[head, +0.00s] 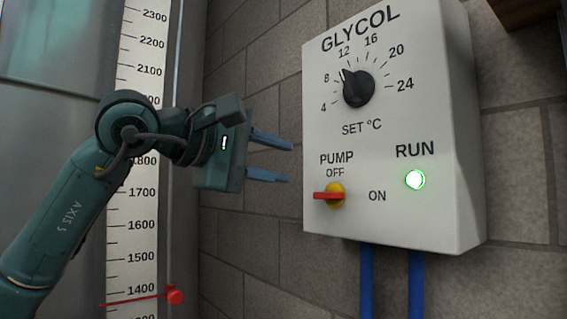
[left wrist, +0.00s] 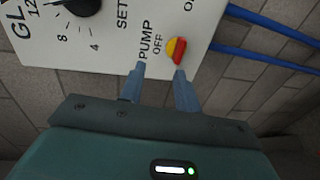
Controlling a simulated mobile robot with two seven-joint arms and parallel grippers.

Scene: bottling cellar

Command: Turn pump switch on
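The pump switch (head: 335,195) is a yellow hub with a red handle, low on the left of the white GLYCOL control box (head: 455,215). In the head view the red handle lies level, its long end to the left, in line with the ON mark at right; OFF is above it. The RUN lamp (head: 415,180) glows green. My left gripper (head: 288,163) is open and empty, left of the box, with its fingers pointing at it. In the left wrist view the switch (left wrist: 175,50) shows just beyond the gripper's fingertips (left wrist: 160,69), apart from them. My right gripper is not in view.
A black SET °C dial (head: 358,88) sits above the switch, pointing between 8 and 12. Blue pipes (head: 367,280) leave the box's underside. A white level scale (head: 144,215) with a red pointer (head: 174,295) stands at left. A block wall is behind.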

